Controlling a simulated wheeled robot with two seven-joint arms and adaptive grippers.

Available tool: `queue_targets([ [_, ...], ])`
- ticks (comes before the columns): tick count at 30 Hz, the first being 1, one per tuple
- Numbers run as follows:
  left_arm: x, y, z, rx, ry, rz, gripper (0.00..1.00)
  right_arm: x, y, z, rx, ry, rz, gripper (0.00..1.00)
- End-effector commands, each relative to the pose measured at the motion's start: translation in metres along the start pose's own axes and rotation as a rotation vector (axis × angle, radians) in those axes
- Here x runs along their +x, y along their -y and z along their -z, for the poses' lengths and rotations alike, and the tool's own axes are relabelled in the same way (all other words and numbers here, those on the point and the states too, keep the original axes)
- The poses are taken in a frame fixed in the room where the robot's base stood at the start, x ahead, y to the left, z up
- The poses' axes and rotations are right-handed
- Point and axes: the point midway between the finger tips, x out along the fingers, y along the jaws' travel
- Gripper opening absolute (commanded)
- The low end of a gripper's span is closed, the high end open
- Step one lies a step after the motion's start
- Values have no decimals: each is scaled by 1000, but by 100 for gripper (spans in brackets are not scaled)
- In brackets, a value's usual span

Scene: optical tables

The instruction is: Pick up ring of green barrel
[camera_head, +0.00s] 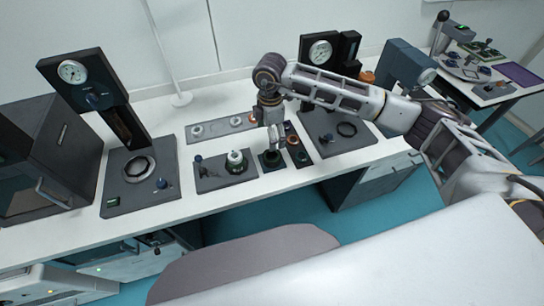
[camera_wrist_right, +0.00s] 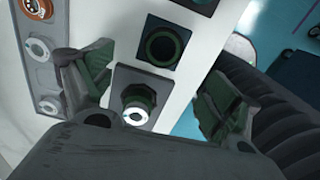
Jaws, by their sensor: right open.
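In the right wrist view a green hexagonal barrel with a white ring (camera_wrist_right: 137,108) on its end sits on a small dark square plate (camera_wrist_right: 125,75). It lies between the two spread fingers of my right gripper (camera_wrist_right: 152,92), with a gap on each side. In the head view my right gripper (camera_head: 272,143) points down above that small plate (camera_head: 266,164) on the bench, largely covering the barrel. The gripper is open and holds nothing. My left gripper is in neither view.
A plate with a green, white-topped part (camera_head: 236,158) stands left of the gripper. A long strip with rings (camera_head: 218,126) lies behind. Gauge stands (camera_head: 75,73) flank the area. The bench's front edge is close.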

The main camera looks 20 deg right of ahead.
Motion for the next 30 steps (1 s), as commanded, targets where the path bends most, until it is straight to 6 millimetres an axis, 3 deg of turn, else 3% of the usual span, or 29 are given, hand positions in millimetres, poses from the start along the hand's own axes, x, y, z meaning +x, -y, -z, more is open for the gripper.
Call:
queue_targets([
  [12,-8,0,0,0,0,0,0,49,0,0,0,-1,1,89],
  [30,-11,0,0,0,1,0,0,59,1,0,0,0,0,89],
])
